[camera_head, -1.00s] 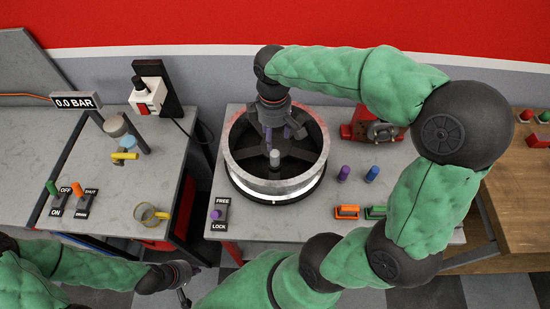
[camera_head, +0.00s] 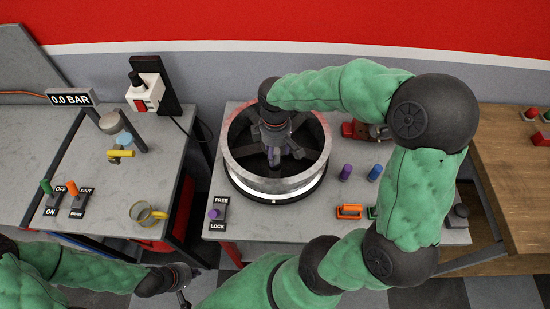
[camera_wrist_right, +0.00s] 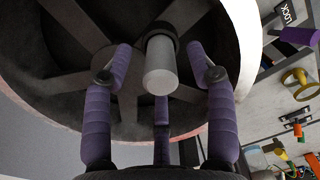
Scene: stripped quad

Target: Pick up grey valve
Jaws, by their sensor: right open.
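The light grey cylinder that best fits the grey valve (camera_wrist_right: 161,66) stands at the hub of the wheel rim (camera_head: 240,177). In the head view it is largely hidden by my right gripper (camera_head: 275,153). The right wrist view shows my right gripper (camera_wrist_right: 161,80) open, with purple fingers to the left and right of the valve and a third finger below it. Gaps show between the side fingers and the valve. My left gripper (camera_head: 183,297) is at the bottom edge, away from the wheel and partly cut off.
Purple (camera_head: 345,172) and blue (camera_head: 374,172) pegs and an orange block (camera_head: 349,211) lie right of the wheel. A red vise-like device (camera_head: 358,131) is behind them. A FREE/LOCK lever (camera_head: 215,213) stands front left. A yellow-handled cup (camera_head: 147,214) is on the left bench.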

